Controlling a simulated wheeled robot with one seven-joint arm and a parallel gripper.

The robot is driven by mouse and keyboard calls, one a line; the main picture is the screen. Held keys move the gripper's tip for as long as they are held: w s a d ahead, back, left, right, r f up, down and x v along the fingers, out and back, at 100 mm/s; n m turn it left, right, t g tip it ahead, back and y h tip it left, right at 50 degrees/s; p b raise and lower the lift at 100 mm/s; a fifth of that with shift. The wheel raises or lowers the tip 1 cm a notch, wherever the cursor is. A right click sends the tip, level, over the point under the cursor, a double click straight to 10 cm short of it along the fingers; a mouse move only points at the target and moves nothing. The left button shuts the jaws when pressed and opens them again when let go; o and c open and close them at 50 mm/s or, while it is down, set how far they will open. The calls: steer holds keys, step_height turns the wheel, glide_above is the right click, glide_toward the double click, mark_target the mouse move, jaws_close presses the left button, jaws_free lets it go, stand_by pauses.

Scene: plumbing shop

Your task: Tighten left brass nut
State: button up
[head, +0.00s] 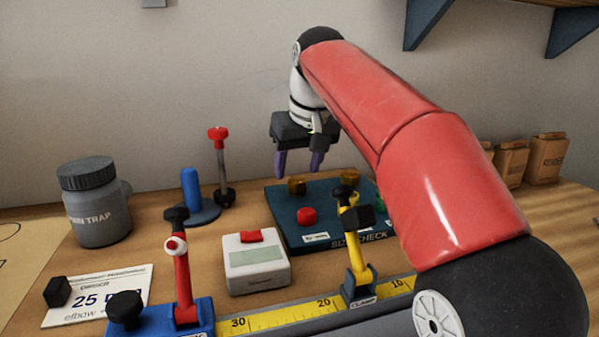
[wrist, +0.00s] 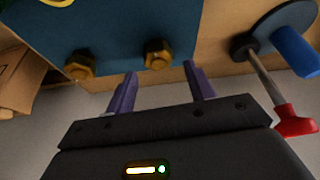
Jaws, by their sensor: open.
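The left brass nut (head: 297,185) sits on the back part of the dark blue board (head: 285,228). In the wrist view, where the sides are reversed, it is the right-hand nut (wrist: 158,54). The other brass nut (wrist: 78,65) is on the same board; in the head view it is partly hidden behind the yellow clamp. My gripper (head: 299,163) is open and empty, with purple fingers pointing down above and near the left nut. In the wrist view the fingertips (wrist: 163,78) lie either side of that nut's line; I see no contact.
A red knob (head: 306,216) sits on the board in front of the left nut. A yellow clamp (head: 357,245) stands at the board's front. A blue peg (head: 193,190) and a red-topped rod (head: 220,165) stand to its left. The wall is close behind.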

steer(key=shift+x, duration=1.3)
steer(key=c, duration=1)
steer(key=shift+o, duration=0.2)
steer(key=shift+m+h, duration=0.3)
steer(key=shift+m, duration=0.5)
steer(key=o, duration=1)
steer(key=shift+c, duration=0.2)
steer(key=shift+r, duration=0.1)
